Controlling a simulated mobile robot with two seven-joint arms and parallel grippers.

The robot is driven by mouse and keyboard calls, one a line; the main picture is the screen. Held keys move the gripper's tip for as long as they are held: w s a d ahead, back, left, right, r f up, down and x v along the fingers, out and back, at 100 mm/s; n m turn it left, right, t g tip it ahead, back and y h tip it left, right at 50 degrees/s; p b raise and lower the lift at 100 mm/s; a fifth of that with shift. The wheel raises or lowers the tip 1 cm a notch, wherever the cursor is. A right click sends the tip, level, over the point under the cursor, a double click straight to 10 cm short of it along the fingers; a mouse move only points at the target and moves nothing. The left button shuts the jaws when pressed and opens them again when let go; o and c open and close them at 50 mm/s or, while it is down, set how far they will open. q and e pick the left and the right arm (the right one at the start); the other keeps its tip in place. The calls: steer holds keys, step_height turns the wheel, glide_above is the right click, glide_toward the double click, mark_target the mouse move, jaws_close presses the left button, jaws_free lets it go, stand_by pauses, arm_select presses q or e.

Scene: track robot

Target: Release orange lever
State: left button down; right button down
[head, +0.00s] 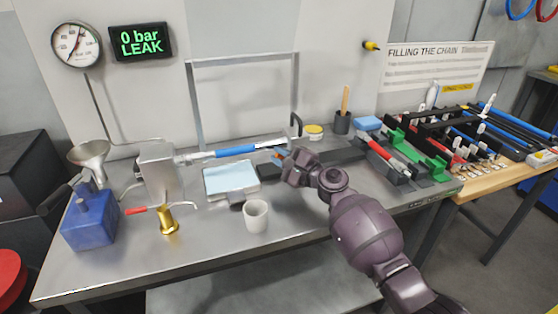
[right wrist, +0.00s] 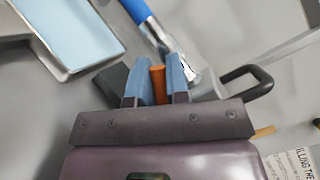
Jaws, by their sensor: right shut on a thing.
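The orange lever (right wrist: 158,85) shows in the right wrist view as a short upright strip between two blue fingertips. My right gripper (right wrist: 160,80) is shut on it. In the head view my right gripper (head: 278,157) is at the right end of a blue-sleeved rod (head: 236,150), and the lever is mostly hidden there by the gripper. In the right wrist view the blue rod (right wrist: 137,10) ends in a metal fitting (right wrist: 172,45) just beyond the fingers. My left gripper is not in view.
A black hooked handle (right wrist: 248,78) stands close to the right of the fingers. A light-blue pad in a tray (head: 231,178) and a white cup (head: 256,215) are near. A wall display (head: 141,42) reads "0 bar LEAK".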

steer(key=shift+d+r+m+t, duration=0.2)
steer(key=shift+r+m+t, duration=0.1)
steer(key=shift+m, duration=0.3)
steer(key=c, duration=1.1)
jaws_free()
steer(key=p+v, duration=0.1)
steer(key=v, duration=0.9)
steer(key=shift+s+d+f, duration=0.1)
steer(key=shift+s+d, duration=0.1)
steer(key=shift+d, duration=0.15)
